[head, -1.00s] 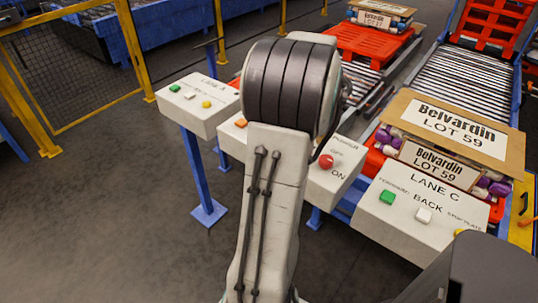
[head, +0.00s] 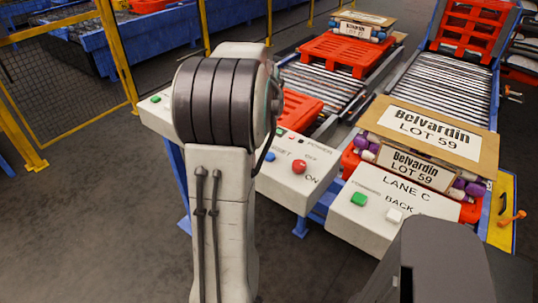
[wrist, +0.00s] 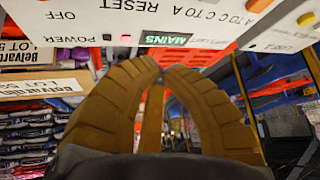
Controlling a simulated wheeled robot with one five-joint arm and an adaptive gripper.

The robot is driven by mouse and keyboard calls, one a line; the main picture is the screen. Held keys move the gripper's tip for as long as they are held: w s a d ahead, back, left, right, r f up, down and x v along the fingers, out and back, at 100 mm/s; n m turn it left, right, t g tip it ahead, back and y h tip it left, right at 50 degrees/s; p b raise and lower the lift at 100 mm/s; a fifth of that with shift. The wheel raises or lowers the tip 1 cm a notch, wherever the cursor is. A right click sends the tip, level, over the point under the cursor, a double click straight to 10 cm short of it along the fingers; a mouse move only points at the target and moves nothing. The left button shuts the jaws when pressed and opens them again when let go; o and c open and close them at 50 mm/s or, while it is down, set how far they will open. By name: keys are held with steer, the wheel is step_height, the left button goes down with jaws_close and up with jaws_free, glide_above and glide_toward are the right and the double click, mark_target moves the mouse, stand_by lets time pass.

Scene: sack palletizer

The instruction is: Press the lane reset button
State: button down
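The middle control panel (head: 285,187) is a pale box on blue legs. It has a blue button (head: 270,156) beside a partly hidden label ending in "SET", and a red button (head: 299,166) between OFF and ON. My arm covers the panel's left part. My gripper is hidden in the head view. In the wrist view my gripper's two brown fingers (wrist: 163,68) meet or nearly meet at the tips, with nothing seen between them. The panel appears upside down there (wrist: 215,18), just beyond the fingertips, with RESET and OFF lettering. The blue button does not show in the wrist view.
The Lane A panel (head: 155,117) is partly behind my arm. Roller conveyors lie behind; a yellow fence (head: 118,50) stands left. Floor at lower left is clear.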

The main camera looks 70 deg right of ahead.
steer(key=shift+f, duration=0.1)
steer(key=b, duration=0.3)
glide_above(268, 152)
step_height(268, 152, down, 7)
steer(key=shift+s+r, duration=0.1)
steer(key=shift+f+b, duration=0.9)
steer(key=shift+b, duration=0.4)
steer(key=c, duration=1.9)
jaws_free()
steer(key=shift+c, duration=0.2)
steer(key=shift+f+b, duration=1)
steer(key=shift+b, duration=0.15)
jaws_close()
steer(key=shift+r, duration=0.2)
steer(key=shift+r+p, duration=0.65)
steer(key=shift+r, duration=0.15)
